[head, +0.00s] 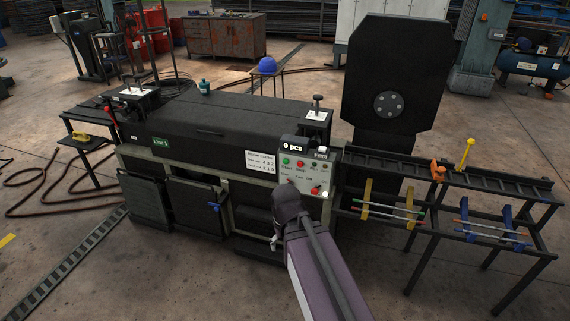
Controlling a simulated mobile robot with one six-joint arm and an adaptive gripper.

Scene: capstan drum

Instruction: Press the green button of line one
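The black machine (205,115) carries a green "Line 1" sign (160,143) on its front left. Its grey control panel (308,178) is at the front right, under a display (292,147) reading "0 pcs". A small green button (286,161) is at the panel's upper left, with a red button (300,163) just right of it. A larger red knob (316,190) is at the lower right. My gripper (287,190) is in front of the panel's lower left, below the green button and apart from it in the picture. Its fingers are too dark and small to read.
A rack (465,183) with rods on yellow and blue holders stands to the right. A tall black plate (397,75) is behind it. A small side table (88,140) is at the left. Open floor (160,275) lies in front of the machine on the left.

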